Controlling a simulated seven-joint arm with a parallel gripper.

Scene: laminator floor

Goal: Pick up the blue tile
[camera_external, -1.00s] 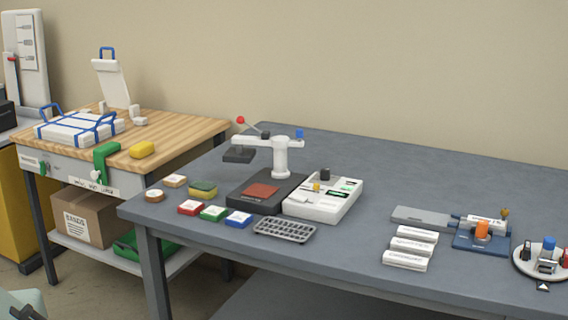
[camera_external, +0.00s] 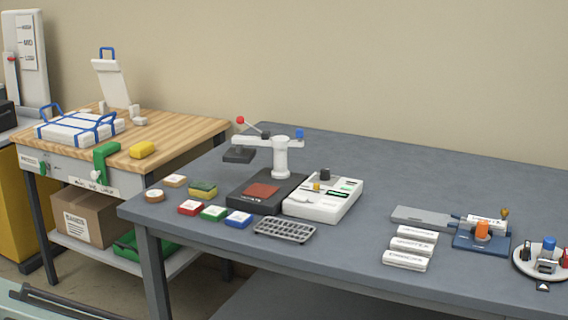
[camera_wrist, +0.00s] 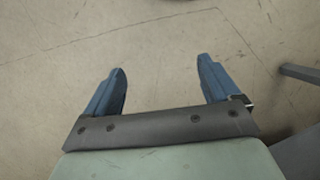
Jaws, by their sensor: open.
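The blue tile (camera_external: 238,219) lies flat on the grey table near its front left edge, with a white label on top. It is the right end of a row with a green tile (camera_external: 213,213) and a red tile (camera_external: 190,207). My gripper (camera_wrist: 162,80) shows in the wrist view with its two blue fingers wide apart and nothing between them. It points at bare floor, away from the table top. The blue tile is not in the wrist view. In the external view only part of my arm shows at the bottom left corner, and the fingers are out of frame.
A grey slotted tray (camera_external: 284,230) lies just right of the blue tile. Behind stand a black press base (camera_external: 262,204) with a white column and a white device (camera_external: 325,200). A yellow-green sponge (camera_external: 202,189) sits behind the row.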

